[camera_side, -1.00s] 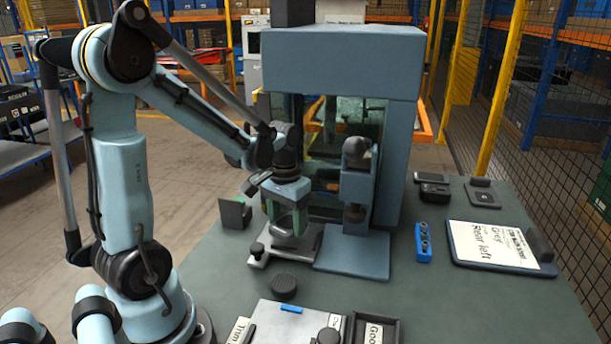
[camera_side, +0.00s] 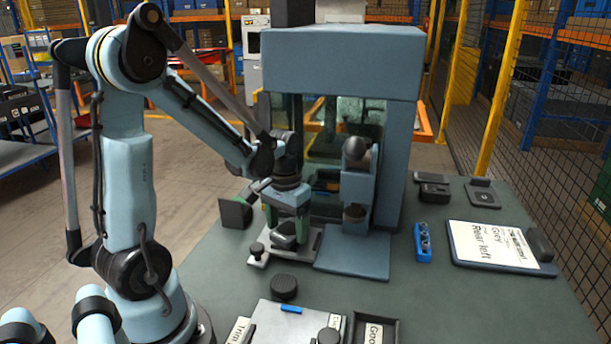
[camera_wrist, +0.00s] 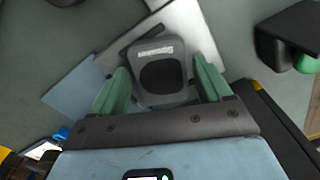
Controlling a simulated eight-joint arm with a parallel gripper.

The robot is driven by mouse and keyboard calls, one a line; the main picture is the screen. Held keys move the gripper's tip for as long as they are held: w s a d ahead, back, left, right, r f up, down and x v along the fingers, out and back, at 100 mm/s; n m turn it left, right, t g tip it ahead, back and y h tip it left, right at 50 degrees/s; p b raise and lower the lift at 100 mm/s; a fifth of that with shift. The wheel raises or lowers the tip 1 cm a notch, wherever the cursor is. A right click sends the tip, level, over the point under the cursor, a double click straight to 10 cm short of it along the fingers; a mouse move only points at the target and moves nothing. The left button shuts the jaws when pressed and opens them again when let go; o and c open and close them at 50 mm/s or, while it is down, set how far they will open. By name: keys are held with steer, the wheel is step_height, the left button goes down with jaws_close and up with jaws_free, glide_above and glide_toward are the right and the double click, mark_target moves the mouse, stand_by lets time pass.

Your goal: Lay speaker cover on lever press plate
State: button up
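The speaker cover (camera_wrist: 160,75) is a grey rounded piece with a dark opening and white lettering. It sits on a pale metal fixture (camera_wrist: 190,22), in the middle of the wrist view. In the side view the cover (camera_side: 283,241) is a dark shape low between the fingers, partly hidden. My gripper (camera_wrist: 163,68) has its green fingers either side of the cover, slightly apart, with a thin gap at the right; it looks open. In the side view my gripper (camera_side: 287,232) is low over the fixture. The blue lever press plate (camera_side: 350,260) is bare, just right of it.
The press ram (camera_side: 356,155) stands above the plate's back, beneath a big blue housing (camera_side: 340,65). A dark upright panel (camera_side: 235,213) stands left of the fixture. A black puck (camera_side: 284,288), blue block (camera_side: 423,243) and labelled board (camera_side: 495,245) lie on the table.

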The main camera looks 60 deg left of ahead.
mark_target(287, 230)
steer(key=shift+o, duration=0.8)
steer(key=shift+r, duration=0.15)
step_height(287, 230, up, 13)
steer(key=d+f+m+t, duration=0.3)
steer(key=d+t, duration=0.4)
steer(key=d, duration=0.6)
steer(key=shift+s+d+m, duration=0.2)
steer(key=shift+s+m, duration=0.15)
steer(key=shift+m, duration=0.45)
